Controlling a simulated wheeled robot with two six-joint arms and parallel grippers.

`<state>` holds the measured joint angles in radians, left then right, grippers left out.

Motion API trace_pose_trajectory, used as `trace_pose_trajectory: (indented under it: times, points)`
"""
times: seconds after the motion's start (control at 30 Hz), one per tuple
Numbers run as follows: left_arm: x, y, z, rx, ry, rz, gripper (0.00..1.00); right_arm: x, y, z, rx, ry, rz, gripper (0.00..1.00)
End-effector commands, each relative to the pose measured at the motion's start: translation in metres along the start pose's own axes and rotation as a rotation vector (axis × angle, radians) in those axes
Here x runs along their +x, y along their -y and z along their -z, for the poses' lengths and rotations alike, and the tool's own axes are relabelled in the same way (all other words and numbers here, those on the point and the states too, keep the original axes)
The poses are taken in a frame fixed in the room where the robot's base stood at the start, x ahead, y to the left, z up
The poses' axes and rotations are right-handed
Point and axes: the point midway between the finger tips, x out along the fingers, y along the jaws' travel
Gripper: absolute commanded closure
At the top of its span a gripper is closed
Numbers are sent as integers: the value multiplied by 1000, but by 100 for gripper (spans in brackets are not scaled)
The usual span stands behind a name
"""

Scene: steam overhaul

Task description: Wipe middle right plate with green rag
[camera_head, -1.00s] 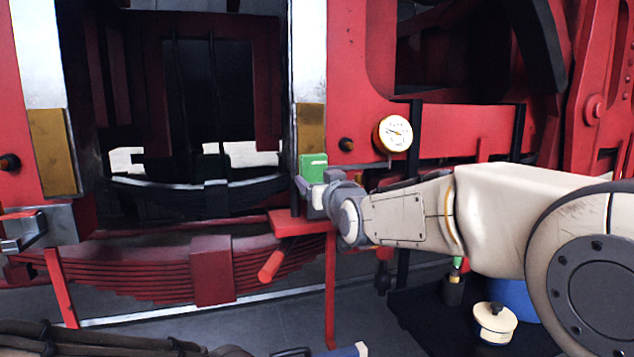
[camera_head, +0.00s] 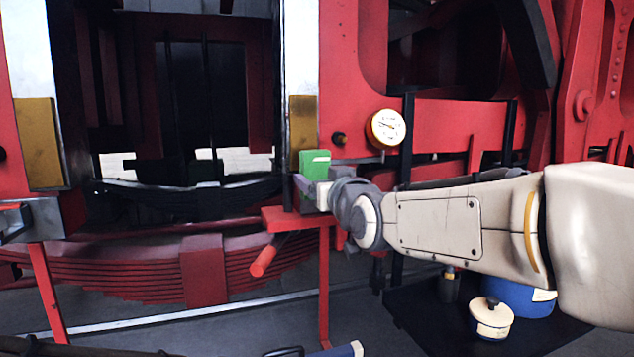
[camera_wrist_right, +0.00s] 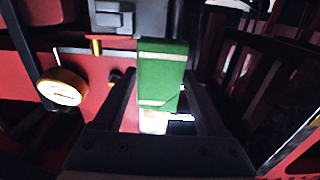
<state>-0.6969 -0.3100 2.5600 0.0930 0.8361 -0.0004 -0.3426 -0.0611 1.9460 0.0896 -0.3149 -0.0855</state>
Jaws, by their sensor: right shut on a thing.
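The green rag (camera_head: 314,161) looks like a folded block with a pale stripe. My right gripper (camera_head: 309,186) is shut on it, just in front of the lower end of the right-hand post. In the right wrist view the rag (camera_wrist_right: 162,72) stands between the two dark fingers. The plate on that post has a white, speckled upper part (camera_head: 300,50) and a brownish-yellow lower part (camera_head: 303,122). The rag is just below and right of the yellow part; I cannot tell whether they touch. My left gripper is not in view.
A round gauge (camera_head: 387,128) and a dark knob (camera_head: 339,138) are right of the post. A red ledge (camera_head: 290,218) with a red handle (camera_head: 263,261) lies below my gripper. A leaf spring (camera_head: 204,270) is at lower left. A cream pot (camera_head: 491,318) stands on a black mat.

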Motion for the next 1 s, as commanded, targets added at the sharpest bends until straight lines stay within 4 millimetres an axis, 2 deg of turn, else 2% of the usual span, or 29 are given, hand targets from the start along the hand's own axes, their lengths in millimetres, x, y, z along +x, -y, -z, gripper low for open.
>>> trace_pose_trajectory:
  times: [0.23,0.57,1.0]
  points:
    - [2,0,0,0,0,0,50,-3,0,0,0,-2,0,70]
    - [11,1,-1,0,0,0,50,-29,0,0,0,-2,0,70]
    - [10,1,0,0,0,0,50,-30,0,0,0,-1,0,70]
